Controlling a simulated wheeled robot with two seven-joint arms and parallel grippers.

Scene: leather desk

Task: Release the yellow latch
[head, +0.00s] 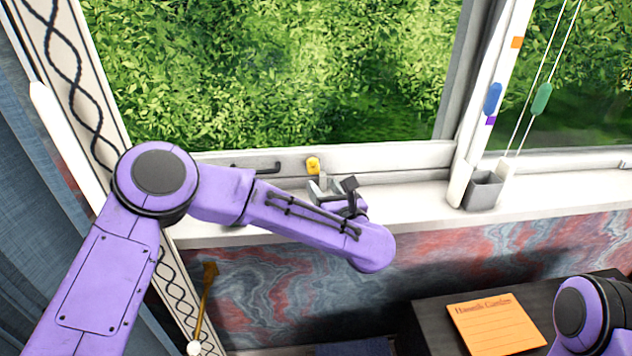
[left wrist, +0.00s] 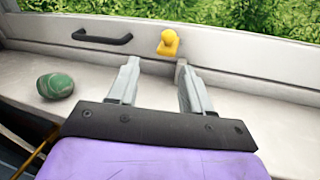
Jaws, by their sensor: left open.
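The yellow latch (head: 313,165) sits on the lower rail of the window frame, right of a dark handle. It also shows in the left wrist view (left wrist: 168,43), just beyond the fingertips and between their lines. My left gripper (head: 325,184) is in front of the latch over the white sill. Its two grey fingers (left wrist: 155,65) are apart with nothing between them, and no contact with the latch shows. My right arm (head: 590,315) shows only in part at the lower right; its gripper is out of view.
A dark handle (left wrist: 102,38) is on the frame left of the latch. A green stone-like object (left wrist: 55,86) lies on the sill (left wrist: 25,70). A grey cup (head: 482,190) stands at the right near cords. An orange notepad (head: 495,325) lies on a dark desk.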

